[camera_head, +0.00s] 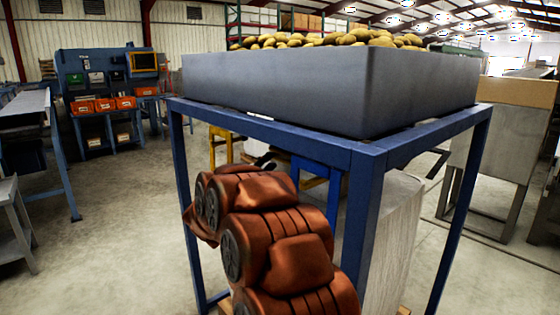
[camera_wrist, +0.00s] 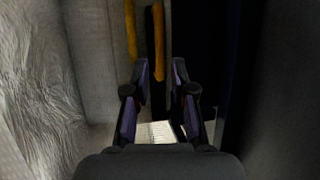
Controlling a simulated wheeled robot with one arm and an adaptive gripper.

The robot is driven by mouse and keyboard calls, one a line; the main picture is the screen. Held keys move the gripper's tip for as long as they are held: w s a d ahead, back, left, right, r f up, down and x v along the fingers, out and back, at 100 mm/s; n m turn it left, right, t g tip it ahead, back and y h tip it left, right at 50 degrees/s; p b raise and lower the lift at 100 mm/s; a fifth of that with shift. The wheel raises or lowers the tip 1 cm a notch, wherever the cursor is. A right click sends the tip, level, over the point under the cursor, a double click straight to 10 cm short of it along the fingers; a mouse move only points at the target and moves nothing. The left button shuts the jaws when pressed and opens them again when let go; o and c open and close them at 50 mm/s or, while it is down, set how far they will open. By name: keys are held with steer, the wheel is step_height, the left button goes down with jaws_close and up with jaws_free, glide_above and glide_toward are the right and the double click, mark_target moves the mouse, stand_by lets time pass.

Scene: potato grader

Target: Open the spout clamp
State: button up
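My gripper (camera_wrist: 161,76) shows in the wrist view with its two dark fingers apart and nothing visible between the tips. Beyond the tips are two upright yellow strips (camera_wrist: 158,42), one in line with the gap and one a little to the left, next to dark upright parts. I cannot tell whether any of these belong to the spout clamp. In the head view my brown arm hides the gripper and much of the space under the grey bin (camera_head: 290,95), and I cannot make out the clamp there.
The bin is heaped with potatoes (camera_head: 350,38) on a blue frame (camera_head: 366,200). A pale wrapped bulk (camera_head: 395,235) stands beneath, close to my arm. Wrinkled pale material (camera_wrist: 40,90) is at the left in the wrist view. Open floor (camera_head: 110,230) lies left.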

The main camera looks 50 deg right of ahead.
mark_target(280, 152)
steer(key=shift+b+x, duration=0.4)
steer(key=shift+x, duration=3.5)
steer(key=shift+f, duration=0.1)
jaws_close()
